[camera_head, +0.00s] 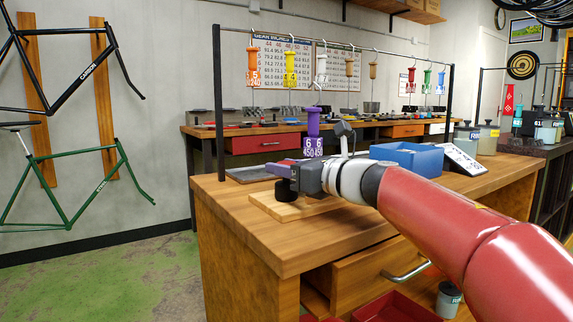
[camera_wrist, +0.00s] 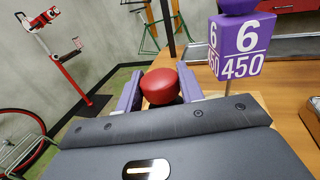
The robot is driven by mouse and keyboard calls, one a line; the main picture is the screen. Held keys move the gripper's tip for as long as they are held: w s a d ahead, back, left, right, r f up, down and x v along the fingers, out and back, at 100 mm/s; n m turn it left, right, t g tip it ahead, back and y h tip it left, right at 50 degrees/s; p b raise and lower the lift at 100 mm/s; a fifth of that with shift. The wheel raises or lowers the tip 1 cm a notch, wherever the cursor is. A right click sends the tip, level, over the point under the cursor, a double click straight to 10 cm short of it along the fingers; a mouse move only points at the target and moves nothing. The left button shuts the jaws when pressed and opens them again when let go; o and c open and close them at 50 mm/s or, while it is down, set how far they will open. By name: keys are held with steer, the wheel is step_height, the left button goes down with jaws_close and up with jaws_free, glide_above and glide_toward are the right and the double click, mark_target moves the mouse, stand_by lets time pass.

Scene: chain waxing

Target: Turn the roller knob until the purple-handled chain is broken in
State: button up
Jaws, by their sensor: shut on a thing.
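The red round knob (camera_wrist: 160,86) sits between the two purple-grey fingers of my gripper (camera_wrist: 161,80) in the wrist view, and the gripper is shut on it. The purple chain handle (camera_head: 313,121) with its purple and white tag (camera_head: 313,147), marked 6 and 450, stands upright just behind my gripper (camera_head: 282,172) in the head view. In the wrist view the tag (camera_wrist: 238,47) is right of the knob. My wrist hides the knob in the head view. The chain below the tag is mostly hidden.
A wooden board (camera_head: 262,205) lies under my gripper on the workbench (camera_head: 240,232). A blue bin (camera_head: 408,157) and a white panel (camera_head: 463,160) stand to the right. Several coloured handles hang from a rack (camera_head: 216,100) above the bench.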

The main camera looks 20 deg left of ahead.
steer(key=shift+n+g+y+p, duration=0.35)
steer(key=shift+n+g+y, duration=0.25)
steer(key=shift+n+g, duration=0.9)
steer(key=shift+g, duration=0.5)
steer(key=o, duration=1)
steer(key=shift+c, duration=0.2)
steer(key=d, duration=0.2)
steer(key=s+d+b, duration=0.1)
steer(key=d, duration=0.4)
steer(key=shift+s+d, duration=0.25)
steer(key=shift+d, duration=0.1)
